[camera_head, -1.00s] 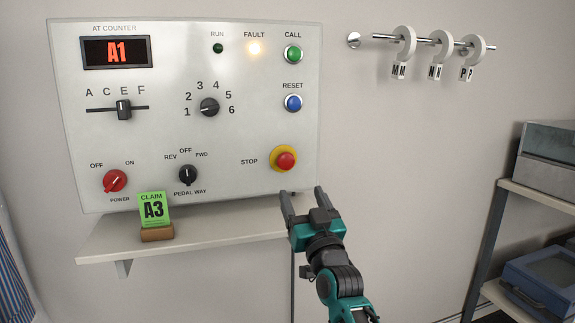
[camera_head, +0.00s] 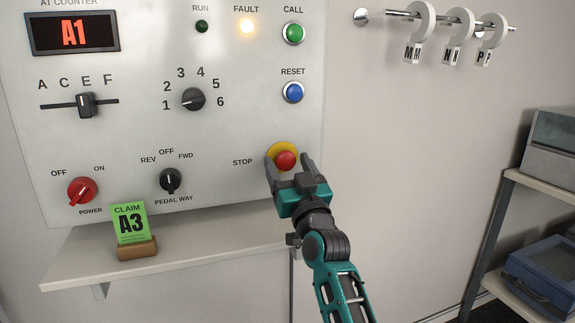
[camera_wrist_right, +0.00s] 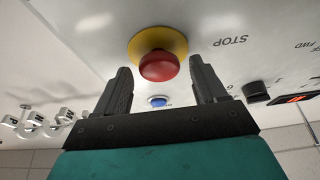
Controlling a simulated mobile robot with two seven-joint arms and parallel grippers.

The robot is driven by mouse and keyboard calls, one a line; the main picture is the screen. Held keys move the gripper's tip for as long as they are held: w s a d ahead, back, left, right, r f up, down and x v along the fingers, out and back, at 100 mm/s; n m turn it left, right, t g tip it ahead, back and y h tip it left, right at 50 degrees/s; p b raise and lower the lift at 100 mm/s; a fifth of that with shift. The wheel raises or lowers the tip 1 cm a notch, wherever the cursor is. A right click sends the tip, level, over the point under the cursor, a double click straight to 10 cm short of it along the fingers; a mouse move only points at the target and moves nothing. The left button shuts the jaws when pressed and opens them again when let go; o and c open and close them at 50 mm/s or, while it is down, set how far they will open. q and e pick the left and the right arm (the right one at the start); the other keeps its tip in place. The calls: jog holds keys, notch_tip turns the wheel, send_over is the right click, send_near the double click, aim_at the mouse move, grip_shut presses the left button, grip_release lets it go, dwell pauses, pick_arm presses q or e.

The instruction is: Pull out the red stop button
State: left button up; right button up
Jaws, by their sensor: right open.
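The red stop button (camera_head: 286,161) sits on a yellow disc (camera_head: 281,150) at the lower right of the white control panel (camera_head: 225,135). My right gripper (camera_head: 290,168) is open, with one finger to each side of the button in the head view. In the right wrist view the red button (camera_wrist_right: 159,66) shows ahead of and between the open fingertips (camera_wrist_right: 160,78). I see a gap between each finger and the button, and nothing is held. My left gripper does not show.
The amber fault lamp (camera_head: 247,26) is lit. The reset button (camera_head: 293,92) is above the stop button.

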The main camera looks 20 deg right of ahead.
jog(key=shift+c, duration=0.4)
grip_shut()
